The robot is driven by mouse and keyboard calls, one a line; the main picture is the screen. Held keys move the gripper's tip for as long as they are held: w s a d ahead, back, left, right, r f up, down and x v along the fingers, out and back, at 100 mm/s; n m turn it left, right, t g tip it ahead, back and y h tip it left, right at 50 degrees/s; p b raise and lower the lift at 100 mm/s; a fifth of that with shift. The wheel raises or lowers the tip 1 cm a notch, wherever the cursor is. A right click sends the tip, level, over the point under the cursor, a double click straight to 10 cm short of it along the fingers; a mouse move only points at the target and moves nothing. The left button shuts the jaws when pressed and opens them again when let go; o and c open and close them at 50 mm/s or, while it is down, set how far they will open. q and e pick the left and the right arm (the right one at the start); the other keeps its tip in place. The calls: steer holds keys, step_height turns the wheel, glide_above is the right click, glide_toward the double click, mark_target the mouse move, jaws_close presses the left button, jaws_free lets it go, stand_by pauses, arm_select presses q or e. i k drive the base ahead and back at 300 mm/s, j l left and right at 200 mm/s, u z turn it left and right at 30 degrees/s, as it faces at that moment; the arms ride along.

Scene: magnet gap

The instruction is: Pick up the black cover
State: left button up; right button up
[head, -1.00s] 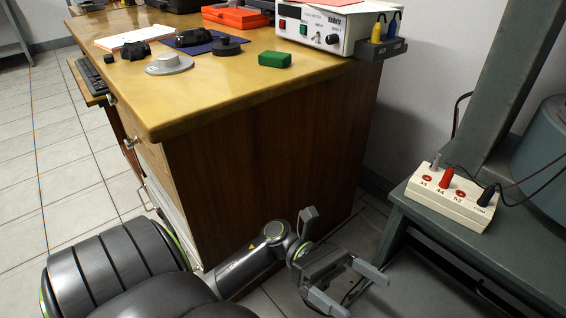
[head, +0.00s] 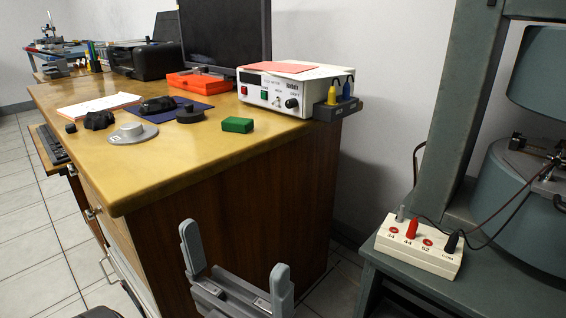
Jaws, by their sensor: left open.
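A round black piece with a raised centre (head: 190,114) lies on the yellow desk top (head: 200,152), at the edge of a dark blue mat (head: 193,101); it looks like the black cover. Other black lumps are near it: one on the mat (head: 157,105) and one to the left (head: 99,120). My left gripper (head: 234,248) is at the bottom of the head view, in front of the desk's side panel and lower in the picture than the desk top. Its two fingers point up, wide apart, with nothing between them. My right gripper does not show.
A grey disc with a knob (head: 131,134) and a green block (head: 237,125) flank the round black piece. A white meter box (head: 268,94) stands at the desk's back right. A white terminal box (head: 419,250) sits on the grey stand at right. The desk's front corner is bare.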

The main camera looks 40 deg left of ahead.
mark_target(190, 115)
steer(key=k+j, duration=0.25)
steer(key=j, duration=0.15)
steer(key=k+j, duration=0.25)
steer(key=j, duration=0.2)
steer(key=k+j, duration=0.25)
steer(key=j, duration=0.15)
steer(key=k+j, duration=0.25)
steer(key=j, duration=0.15)
